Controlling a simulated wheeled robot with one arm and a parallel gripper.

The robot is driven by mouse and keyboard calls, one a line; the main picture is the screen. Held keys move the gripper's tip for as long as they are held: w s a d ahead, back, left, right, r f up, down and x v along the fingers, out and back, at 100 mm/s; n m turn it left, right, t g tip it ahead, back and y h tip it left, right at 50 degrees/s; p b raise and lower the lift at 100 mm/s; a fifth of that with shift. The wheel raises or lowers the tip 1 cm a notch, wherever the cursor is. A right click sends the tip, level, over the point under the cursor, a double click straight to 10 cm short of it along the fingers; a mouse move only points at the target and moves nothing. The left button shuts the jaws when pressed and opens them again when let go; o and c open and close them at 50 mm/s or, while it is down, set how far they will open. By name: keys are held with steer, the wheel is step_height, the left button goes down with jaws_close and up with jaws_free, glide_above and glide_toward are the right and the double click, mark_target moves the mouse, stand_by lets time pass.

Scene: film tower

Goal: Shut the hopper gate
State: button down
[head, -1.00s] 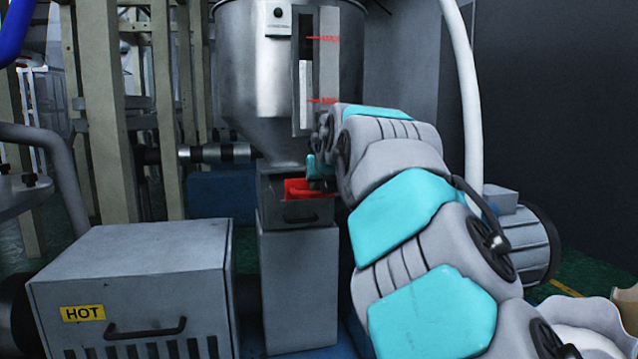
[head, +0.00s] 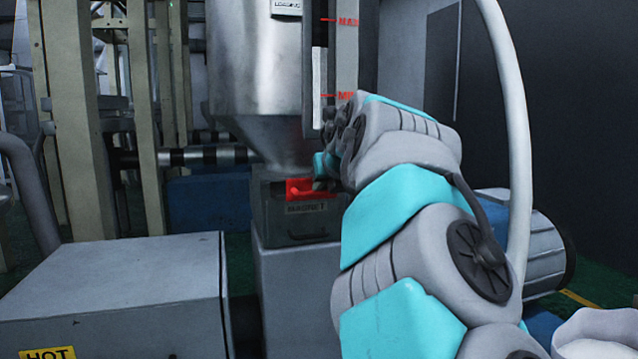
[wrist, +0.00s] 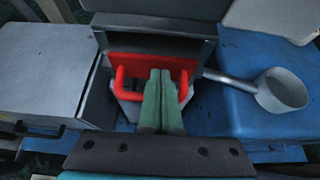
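The hopper (head: 262,80) is a steel vessel with a cone bottom, in the middle of the head view. The red hopper gate (head: 298,184) sits below its cone. In the wrist view the red gate plate (wrist: 143,64) shows under a grey housing, with a red U-shaped handle (wrist: 120,82) facing me. My gripper (wrist: 160,74) has its two green fingers together, over the middle of the handle. They hide the middle of its bar, so I cannot tell whether they touch it. In the head view my gripper (head: 322,168) is at the gate's right side, partly hidden by my arm.
A grey box marked MAGNET (head: 300,215) is directly below the gate. A grey HOT box (head: 120,285) stands at the left. In the wrist view a grey scoop (wrist: 280,90) lies on a blue surface (wrist: 235,50) at the right. A white pipe (head: 518,140) rises right of my arm.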

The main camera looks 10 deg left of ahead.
steer(key=shift+w+a+r+p, duration=0.25)
steer(key=shift+w+a+p, duration=0.35)
steer(key=shift+w+p, duration=0.5)
steer(key=shift+s, duration=0.15)
steer(key=shift+s+r, duration=0.1)
steer(key=shift+r, duration=0.05)
